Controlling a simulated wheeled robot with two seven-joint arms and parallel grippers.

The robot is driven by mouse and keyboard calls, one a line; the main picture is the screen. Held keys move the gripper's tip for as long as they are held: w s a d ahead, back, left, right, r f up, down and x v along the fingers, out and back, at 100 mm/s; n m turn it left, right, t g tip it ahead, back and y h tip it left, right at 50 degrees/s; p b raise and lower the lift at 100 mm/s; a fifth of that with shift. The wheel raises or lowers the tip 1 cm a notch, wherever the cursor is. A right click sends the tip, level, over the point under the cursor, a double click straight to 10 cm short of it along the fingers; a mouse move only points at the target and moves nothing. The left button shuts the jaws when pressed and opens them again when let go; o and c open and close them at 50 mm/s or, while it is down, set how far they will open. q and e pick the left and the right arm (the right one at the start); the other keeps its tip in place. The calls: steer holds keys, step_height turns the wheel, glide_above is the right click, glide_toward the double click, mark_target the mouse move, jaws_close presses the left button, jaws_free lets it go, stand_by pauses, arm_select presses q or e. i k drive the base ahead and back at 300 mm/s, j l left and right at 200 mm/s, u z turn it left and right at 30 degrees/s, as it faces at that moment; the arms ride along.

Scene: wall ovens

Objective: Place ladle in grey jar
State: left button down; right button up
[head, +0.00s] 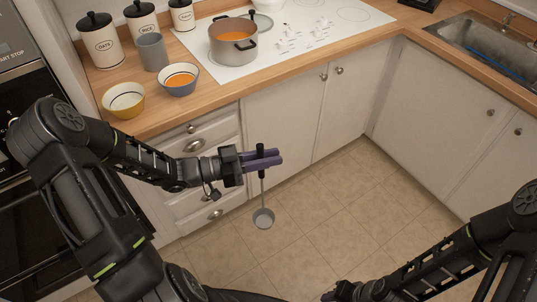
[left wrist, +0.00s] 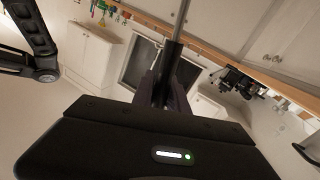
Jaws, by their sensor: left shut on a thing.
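My left gripper (head: 262,159) has purple fingers and is shut on the black handle of the ladle (head: 263,215). The ladle hangs upright, bowl down, over the floor in front of the drawers. In the left wrist view the ladle's dark handle and grey shaft (left wrist: 181,20) run upward between the fingers (left wrist: 165,85). The grey jar (head: 152,52) stands on the wooden counter in front of the labelled canisters, up and to the left of my left gripper. Its inside is hidden. My right arm shows at the lower right, but its fingers cannot be made out.
A yellow bowl (head: 124,100) and a grey bowl (head: 180,79) with orange contents sit near the counter's front edge. A pot (head: 233,40) of orange contents stands on the white cooktop (head: 315,30). Labelled canisters (head: 103,40) stand behind the jar. The floor (head: 330,215) is clear.

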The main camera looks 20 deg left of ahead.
mark_target(151, 65)
steer(key=u, duration=0.3)
steer(key=i+l+u, duration=0.3)
steer(key=u, duration=0.15)
steer(key=i+l+u, duration=0.25)
steer(key=l+u, duration=0.2)
steer(key=i+l, duration=0.15)
steer(key=l, duration=0.2)
steer(key=i+l, duration=0.15)
steer(key=l, duration=0.2)
steer(key=i+l+u, duration=0.1)
steer(key=l, duration=0.25)
steer(key=i+l, duration=0.2)
steer(key=l, duration=0.15)
